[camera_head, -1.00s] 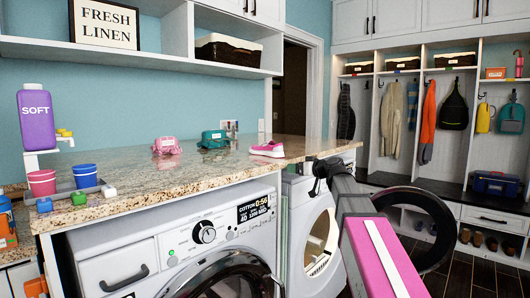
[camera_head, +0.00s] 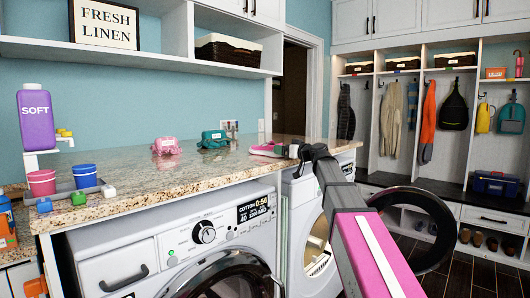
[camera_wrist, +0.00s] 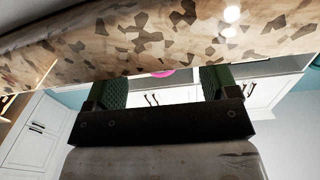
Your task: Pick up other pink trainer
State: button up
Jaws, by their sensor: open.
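A pink trainer (camera_head: 268,149) with a pale sole lies on the granite counter (camera_head: 120,185), near its right end. My gripper (camera_head: 300,151) is just right of it in the head view, at counter height and partly over the trainer's right end. In the wrist view my gripper (camera_wrist: 165,85) is open, its two green-padded fingers apart. A bit of pink (camera_wrist: 158,73) shows between them beyond the counter edge; most of the trainer is hidden there. I cannot tell whether the fingers touch it.
The granite underside and edge fill the top of the wrist view. A pink bundle (camera_head: 166,146) and a teal bundle (camera_head: 213,139) sit left of the trainer. Cups, a purple bottle (camera_head: 63,119) and small blocks stand at the far left. A washer (camera_head: 175,245) is below.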

aim_at(266, 147)
jog(key=x, duration=0.4)
jog(key=shift+w+r, duration=0.1)
jog(key=c, duration=1.1)
jog(key=shift+o, duration=0.2)
jog(key=shift+r, duration=0.1)
